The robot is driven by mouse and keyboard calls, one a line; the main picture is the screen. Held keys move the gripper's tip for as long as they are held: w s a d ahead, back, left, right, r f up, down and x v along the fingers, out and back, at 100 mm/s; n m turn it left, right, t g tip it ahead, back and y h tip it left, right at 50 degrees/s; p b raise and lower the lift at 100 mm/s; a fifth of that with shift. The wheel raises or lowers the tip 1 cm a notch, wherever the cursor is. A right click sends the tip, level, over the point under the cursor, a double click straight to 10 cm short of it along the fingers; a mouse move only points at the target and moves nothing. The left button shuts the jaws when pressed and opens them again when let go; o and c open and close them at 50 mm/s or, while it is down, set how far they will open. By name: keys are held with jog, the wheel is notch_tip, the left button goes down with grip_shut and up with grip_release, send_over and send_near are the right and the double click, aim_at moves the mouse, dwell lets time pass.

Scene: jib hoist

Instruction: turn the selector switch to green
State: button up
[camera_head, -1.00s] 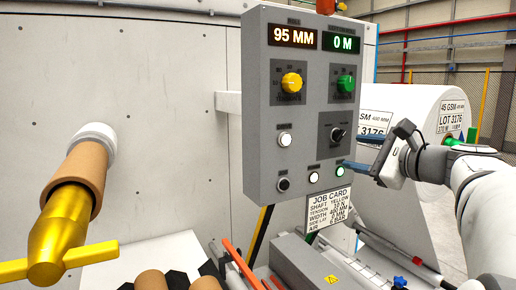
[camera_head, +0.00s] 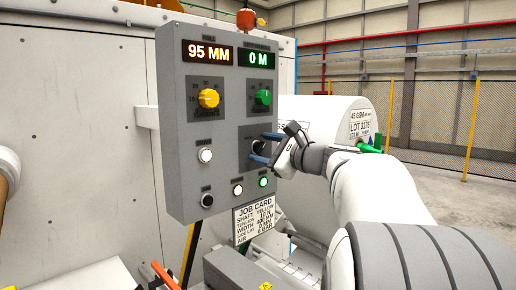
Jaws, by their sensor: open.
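The black selector switch (camera_head: 257,146) sits on a dark plate at the right of the grey control panel (camera_head: 179,140), below the green knob (camera_head: 263,97). My gripper (camera_head: 259,147) is in front of that plate, reaching in from the right. Its two blue fingers are open, one above the switch and one below it. The fingers partly cover the switch and its markings, so I cannot read which way it points. I cannot tell whether the fingers touch it.
A yellow knob (camera_head: 208,98), a white button (camera_head: 205,155) and a black knob (camera_head: 206,200) are on the panel's left. A white lamp (camera_head: 238,190) and a green-ringed one (camera_head: 263,182) lie below. A job card (camera_head: 255,219) hangs underneath. A large white roll (camera_head: 335,118) stands behind my gripper.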

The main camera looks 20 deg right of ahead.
jog(key=shift+c, duration=0.4)
jog(key=c, duration=0.9)
jog(key=shift+f+n+b, duration=0.1)
jog(key=shift+n+b, duration=0.2)
jog(key=shift+b, duration=0.35)
jog(key=n+b, duration=0.1)
jog(key=b, duration=0.1)
jog(key=n+b, duration=0.1)
jog(key=b, duration=0.1)
jog(key=shift+f+n+b, duration=0.3)
jog(key=shift+b, duration=0.05)
jog(key=n+b, duration=0.5)
jog(key=b, duration=0.2)
jog(key=shift+f, duration=0.1)
jog(key=n+b, duration=0.5)
jog(key=shift+n, duration=0.4)
jog(key=shift+n+b, duration=1.6)
jog(key=shift+n, duration=0.4)
